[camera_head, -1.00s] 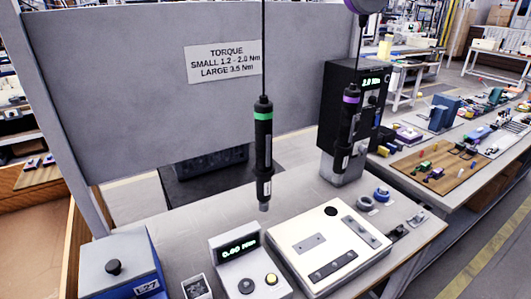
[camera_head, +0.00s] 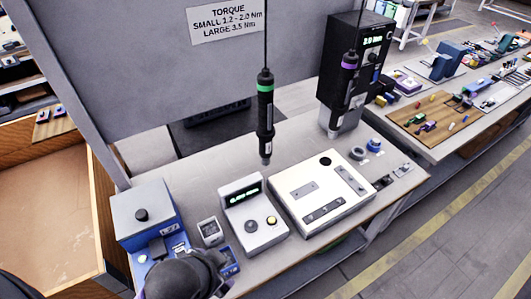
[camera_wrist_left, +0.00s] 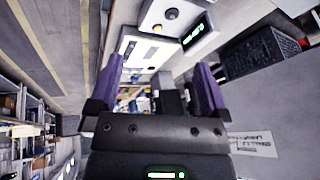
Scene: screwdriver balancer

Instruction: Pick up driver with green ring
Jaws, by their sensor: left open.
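The driver with the green ring (camera_head: 265,118) hangs upright from a cable in the head view, its tip above the bench. A second driver with a purple ring (camera_head: 345,82) hangs to its right, in front of a black display box. My left gripper (camera_wrist_left: 157,85) is open in the left wrist view, its purple fingers wide apart. In the head view my dark left wrist shows at the bottom left, lower than the green-ringed driver and apart from it. I cannot tell whether the driver shows in the wrist view. My right gripper is out of view.
On the bench stand a blue-grey box (camera_head: 143,215), a small display unit (camera_head: 252,217) and a white panel (camera_head: 320,198). A grey torque board (camera_head: 150,70) rises behind. The black display box (camera_head: 357,52) stands at the back right. Air around the green-ringed driver is clear.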

